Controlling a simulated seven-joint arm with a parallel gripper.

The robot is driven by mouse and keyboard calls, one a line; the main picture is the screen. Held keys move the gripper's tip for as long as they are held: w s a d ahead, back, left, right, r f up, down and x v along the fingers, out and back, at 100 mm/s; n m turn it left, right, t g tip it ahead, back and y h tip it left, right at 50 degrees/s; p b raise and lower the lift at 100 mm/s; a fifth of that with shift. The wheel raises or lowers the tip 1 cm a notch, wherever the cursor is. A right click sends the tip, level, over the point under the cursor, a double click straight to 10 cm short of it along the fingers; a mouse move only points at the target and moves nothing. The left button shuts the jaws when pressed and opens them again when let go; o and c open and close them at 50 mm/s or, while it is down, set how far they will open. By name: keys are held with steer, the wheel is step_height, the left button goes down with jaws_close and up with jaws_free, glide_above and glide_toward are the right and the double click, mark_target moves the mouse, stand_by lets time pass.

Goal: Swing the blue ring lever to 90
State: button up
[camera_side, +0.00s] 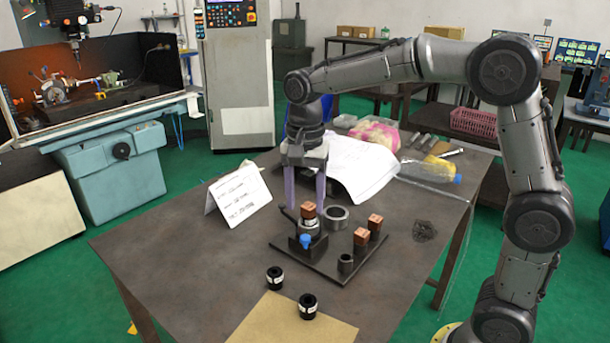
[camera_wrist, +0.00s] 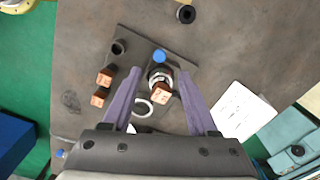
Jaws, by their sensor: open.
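The blue lever end (camera_side: 305,241) is at the front of a small round metal chuck (camera_side: 311,228); in the wrist view the blue end (camera_wrist: 159,56) lies above the chuck. A copper-coloured block (camera_side: 308,210) stands on the chuck and also shows in the wrist view (camera_wrist: 161,94). A dark handle (camera_side: 288,214) sticks out at the chuck's left. My gripper (camera_side: 306,204) points down over the chuck with purple fingers apart, one each side of the block in the picture. In the wrist view my gripper (camera_wrist: 159,74) is open and empty. Any angle marks are too small to read.
The dark base plate (camera_side: 280,243) also carries a grey ring (camera_side: 335,217), two copper-coloured blocks (camera_side: 375,224) (camera_side: 361,239) and a dark hollow cylinder (camera_side: 345,264). Black cylinders (camera_side: 274,278) (camera_side: 308,306) stand in front. A folded sign (camera_side: 238,194) stands left. The table's left front is clear.

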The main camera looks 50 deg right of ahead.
step_height(320, 180, up, 6)
stand_by(0.5)
steer(key=s+r+n+t, duration=0.25)
steer(key=s+r, duration=0.25)
steer(key=s, duration=0.7)
steer(key=s+d+f+n+t, duration=0.1)
steer(key=s+f+n+t, duration=0.2)
steer(key=s+f+n, duration=0.7)
steer(key=shift+d+n, duration=0.15)
steer(key=shift+n, duration=0.3)
stand_by(0.9)
